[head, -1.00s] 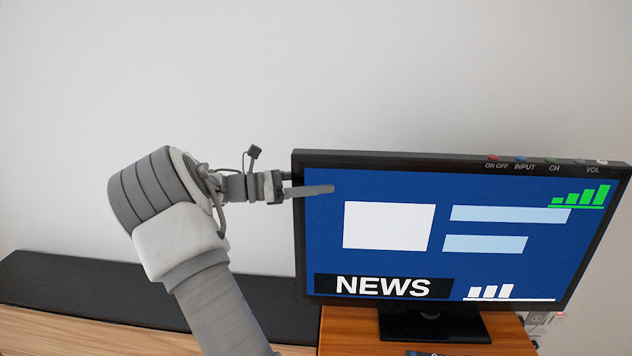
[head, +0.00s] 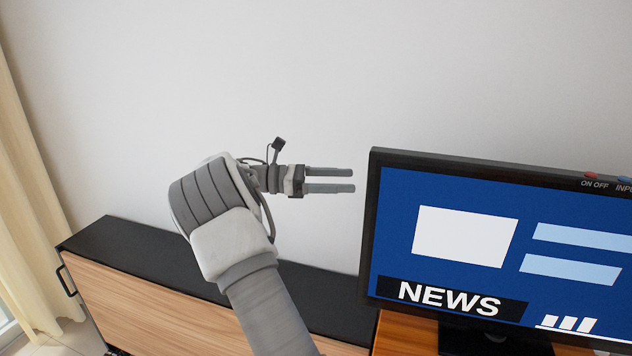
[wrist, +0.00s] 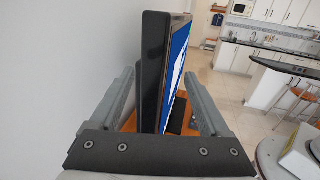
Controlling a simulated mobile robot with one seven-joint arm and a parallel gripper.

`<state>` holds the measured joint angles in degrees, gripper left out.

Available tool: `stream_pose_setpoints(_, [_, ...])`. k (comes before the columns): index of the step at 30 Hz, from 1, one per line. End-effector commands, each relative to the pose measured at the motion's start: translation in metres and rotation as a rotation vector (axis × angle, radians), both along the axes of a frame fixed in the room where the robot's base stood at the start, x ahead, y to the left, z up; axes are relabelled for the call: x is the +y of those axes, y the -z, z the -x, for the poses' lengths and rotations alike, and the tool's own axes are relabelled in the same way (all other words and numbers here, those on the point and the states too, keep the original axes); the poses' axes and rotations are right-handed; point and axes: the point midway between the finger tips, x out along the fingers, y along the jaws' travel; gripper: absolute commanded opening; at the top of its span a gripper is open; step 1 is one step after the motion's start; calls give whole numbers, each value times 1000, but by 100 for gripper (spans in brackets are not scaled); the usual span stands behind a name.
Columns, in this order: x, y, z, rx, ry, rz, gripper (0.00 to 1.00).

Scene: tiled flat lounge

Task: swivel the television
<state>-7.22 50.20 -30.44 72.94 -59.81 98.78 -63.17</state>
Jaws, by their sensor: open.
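The television (head: 445,270) has a black frame and a lit blue screen reading NEWS. It stands on a black foot (head: 490,340) on an orange-brown wooden top (head: 405,330), and its right part is cut off in the head view. My gripper (head: 353,180) is open and empty, just left of the television's left edge near its upper corner, with a small gap in the head view. In the wrist view, the television (wrist: 152,70) is seen edge-on ahead. It lines up between the two spread fingers (wrist: 159,73), with the screen on the right side.
A white wall (head: 250,70) runs behind. A low cabinet (head: 170,295) with a black top and wooden front lies to the left, below my arm. A curtain (head: 25,220) hangs at far left. The wrist view shows open tiled floor (wrist: 230,95) and a kitchen counter (wrist: 285,75) to the right.

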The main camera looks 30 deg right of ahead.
Motion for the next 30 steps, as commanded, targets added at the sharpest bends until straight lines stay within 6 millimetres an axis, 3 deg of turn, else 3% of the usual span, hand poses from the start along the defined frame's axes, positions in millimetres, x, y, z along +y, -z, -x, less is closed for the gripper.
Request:
stream_pose_setpoints(4, [27,1,-19,-1,-3,1,80])
stream_pose_setpoints(10, [44,0,-32,1,-1,1,80])
stream_pose_setpoints(30, [47,0,-33,-3,0,-3,80])
